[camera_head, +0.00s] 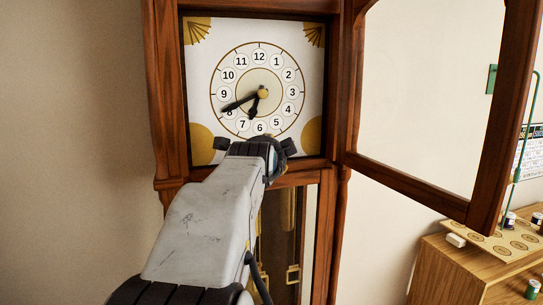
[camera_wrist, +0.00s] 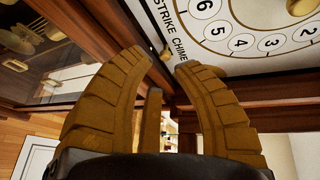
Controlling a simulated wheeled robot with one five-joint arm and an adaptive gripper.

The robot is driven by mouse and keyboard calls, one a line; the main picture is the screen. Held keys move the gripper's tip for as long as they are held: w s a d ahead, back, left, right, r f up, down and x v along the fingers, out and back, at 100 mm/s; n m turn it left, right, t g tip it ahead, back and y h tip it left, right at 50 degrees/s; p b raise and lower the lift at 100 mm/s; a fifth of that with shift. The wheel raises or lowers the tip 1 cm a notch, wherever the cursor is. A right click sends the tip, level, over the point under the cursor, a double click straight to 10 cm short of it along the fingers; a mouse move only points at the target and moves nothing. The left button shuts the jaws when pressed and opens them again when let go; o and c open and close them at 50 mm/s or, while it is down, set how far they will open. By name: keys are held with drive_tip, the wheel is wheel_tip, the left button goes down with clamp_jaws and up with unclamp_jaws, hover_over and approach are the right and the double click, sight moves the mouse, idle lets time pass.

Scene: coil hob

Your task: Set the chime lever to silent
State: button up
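The clock dial (camera_head: 240,62) is white with black numerals and gold corners, in a tall wooden case. The wrist view shows its lower part (camera_wrist: 220,55), upside down, with the words STRIKE CHIME along one edge. A small brass piece (camera_wrist: 165,52), which looks like the chime lever, shows near that lettering, between my fingertips. Its setting cannot be read. My gripper (camera_wrist: 161,61) is open, with a gap between its two fingers. Whether either finger touches the brass piece cannot be told. In the head view my arm hides this area.
The clock's glazed door (camera_head: 498,125) stands open to the right. A wooden frame rail (camera_head: 305,172) runs below the dial. Brass parts (camera_head: 292,274) hang in the lower case. A wooden cabinet (camera_head: 440,272) with small jars is at the lower right. The plain wall is at left.

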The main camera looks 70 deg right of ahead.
drive_tip(key=shift+v, duration=2.05)
